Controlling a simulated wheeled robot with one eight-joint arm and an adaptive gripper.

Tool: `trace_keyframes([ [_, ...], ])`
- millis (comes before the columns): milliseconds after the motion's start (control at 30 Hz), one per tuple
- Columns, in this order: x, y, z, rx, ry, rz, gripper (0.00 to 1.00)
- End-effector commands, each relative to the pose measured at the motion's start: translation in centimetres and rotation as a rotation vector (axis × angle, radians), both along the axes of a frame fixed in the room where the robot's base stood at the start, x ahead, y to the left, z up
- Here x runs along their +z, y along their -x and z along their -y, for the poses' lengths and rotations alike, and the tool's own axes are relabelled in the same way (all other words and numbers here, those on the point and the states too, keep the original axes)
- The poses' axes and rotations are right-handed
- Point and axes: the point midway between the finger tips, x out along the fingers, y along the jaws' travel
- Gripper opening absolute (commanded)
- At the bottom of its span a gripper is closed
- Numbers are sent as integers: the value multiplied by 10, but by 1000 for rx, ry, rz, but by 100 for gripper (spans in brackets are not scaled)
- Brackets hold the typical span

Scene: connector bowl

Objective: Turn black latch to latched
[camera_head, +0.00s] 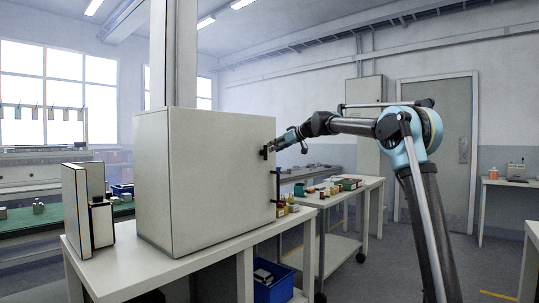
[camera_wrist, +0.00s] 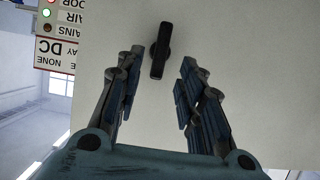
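The black latch (camera_wrist: 161,50) is a short dark bar on the pale face of a cabinet. In the wrist view it stands nearly upright, its upper end a little to the right. My gripper (camera_wrist: 161,62) is open, with one finger on each side of the latch and a visible gap to both. I cannot tell how deep the fingers reach. In the head view the latch (camera_head: 264,153) is a small black piece at the right edge of the cabinet (camera_head: 205,185), and my gripper (camera_head: 277,147) is close beside it.
A sign with indicator lights (camera_wrist: 60,30) is at the upper left of the wrist view. A black handle (camera_head: 278,186) sits lower on the cabinet's right side. The cabinet stands on a white table (camera_head: 130,262). A bench (camera_head: 335,196) with small parts is behind.

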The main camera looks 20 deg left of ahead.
Motion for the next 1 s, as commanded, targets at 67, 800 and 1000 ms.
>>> trace_keyframes([
  [67, -6, -5, -13, 1, 1, 0, 35],
  [800, -23, -21, -50, 0, 0, 0, 35],
  [1000, -23, -21, -50, 0, 0, 0, 0],
])
